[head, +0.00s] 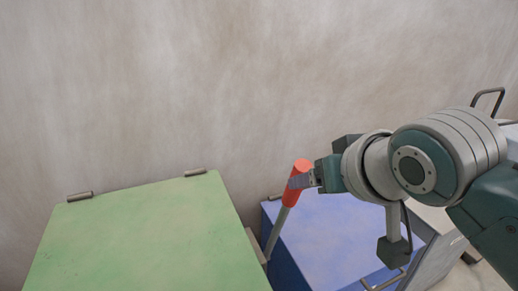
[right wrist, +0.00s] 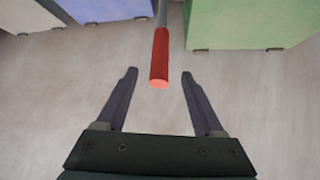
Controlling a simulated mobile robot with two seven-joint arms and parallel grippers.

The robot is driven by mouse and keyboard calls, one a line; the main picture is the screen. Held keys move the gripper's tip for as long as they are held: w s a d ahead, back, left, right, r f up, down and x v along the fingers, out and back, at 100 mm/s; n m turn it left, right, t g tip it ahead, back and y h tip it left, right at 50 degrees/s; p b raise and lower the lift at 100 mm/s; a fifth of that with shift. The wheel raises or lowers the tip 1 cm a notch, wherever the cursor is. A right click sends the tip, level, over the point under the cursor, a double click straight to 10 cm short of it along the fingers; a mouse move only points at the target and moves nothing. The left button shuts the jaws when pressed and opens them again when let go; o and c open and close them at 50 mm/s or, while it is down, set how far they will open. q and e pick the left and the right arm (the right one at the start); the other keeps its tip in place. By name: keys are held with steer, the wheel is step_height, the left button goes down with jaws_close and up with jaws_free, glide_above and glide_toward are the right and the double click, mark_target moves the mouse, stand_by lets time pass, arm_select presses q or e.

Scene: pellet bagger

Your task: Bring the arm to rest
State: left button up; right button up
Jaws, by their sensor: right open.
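My right gripper (head: 306,180) reaches in from the right in the head view, at a red handle grip (head: 298,178) on a grey rod (head: 278,230). The rod slants down between a green-topped box and a blue box. In the right wrist view my right gripper (right wrist: 159,74) is open, its two dark fingers spread apart. The red grip (right wrist: 160,52) shows between the fingertips, with a gap on each side, so the fingers are not shut on it. The rod's lower end is hidden. My left gripper is in neither view.
The green-topped box (head: 150,240) stands at the left, with small grey fittings at its back edge. The blue box (head: 325,240) is right of the rod, below my right arm. A light grey cabinet (head: 436,262) is further right. A plain wall (head: 200,80) stands behind.

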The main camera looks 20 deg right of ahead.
steer(key=s+a+f+n+g, duration=0.1)
steer(key=s+n+g, duration=0.15)
steer(key=s, duration=1.05)
steer(key=s+a+f+n+g, duration=0.15)
steer(key=s+g, duration=0.25)
steer(key=s, duration=0.8)
step_height(320, 180, up, 37)
steer(key=p, duration=3.7)
steer(key=shift+w+d+y+p, duration=0.3)
steer(key=shift+w+d+y, duration=0.05)
steer(key=shift+d+y, duration=0.1)
steer(key=shift+t, duration=0.25)
